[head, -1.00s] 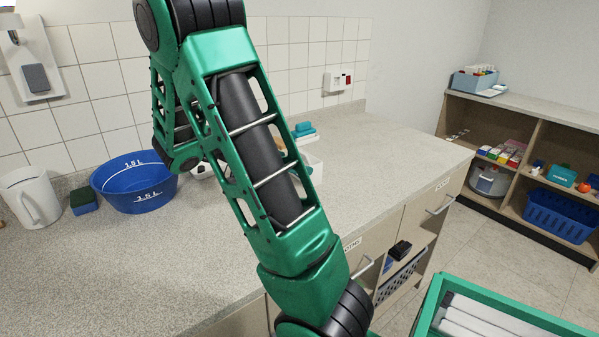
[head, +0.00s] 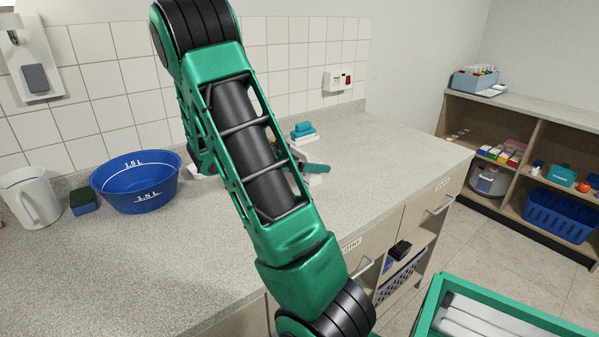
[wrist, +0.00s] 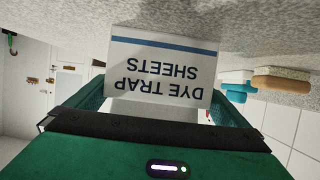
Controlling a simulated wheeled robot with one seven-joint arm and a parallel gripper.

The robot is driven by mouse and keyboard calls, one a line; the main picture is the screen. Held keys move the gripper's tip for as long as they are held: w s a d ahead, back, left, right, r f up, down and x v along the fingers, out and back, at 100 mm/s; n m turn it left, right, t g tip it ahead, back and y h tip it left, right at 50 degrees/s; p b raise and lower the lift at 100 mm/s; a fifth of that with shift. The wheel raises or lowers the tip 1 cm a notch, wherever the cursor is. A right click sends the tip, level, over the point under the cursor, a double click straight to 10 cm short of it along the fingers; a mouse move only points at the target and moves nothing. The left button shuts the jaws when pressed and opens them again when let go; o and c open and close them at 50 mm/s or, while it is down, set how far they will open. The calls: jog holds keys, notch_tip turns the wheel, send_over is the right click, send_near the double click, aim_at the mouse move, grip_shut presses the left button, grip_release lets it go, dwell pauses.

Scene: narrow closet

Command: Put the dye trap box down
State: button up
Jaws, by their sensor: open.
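The dye trap box (wrist: 160,68) is white with a blue stripe and reads "DYE TRAP SHEETS", upside down in the wrist view. It appears to stand on the speckled counter (head: 395,150). My gripper (wrist: 158,102) is open, with one green finger on each side of the box. I cannot tell whether either finger still touches it. In the head view my arm hides most of the box, and a green finger shows at the arm's right side.
A blue basin (head: 135,185), a sponge (head: 83,201) and a white jug (head: 30,198) stand at left on the counter. A teal item on a white block (head: 303,132) stands behind my gripper. The counter's right part is clear. A shelf unit (head: 520,120) stands at right.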

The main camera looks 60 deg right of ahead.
jog(key=shift+x, duration=1.05)
jog(key=c, duration=0.8)
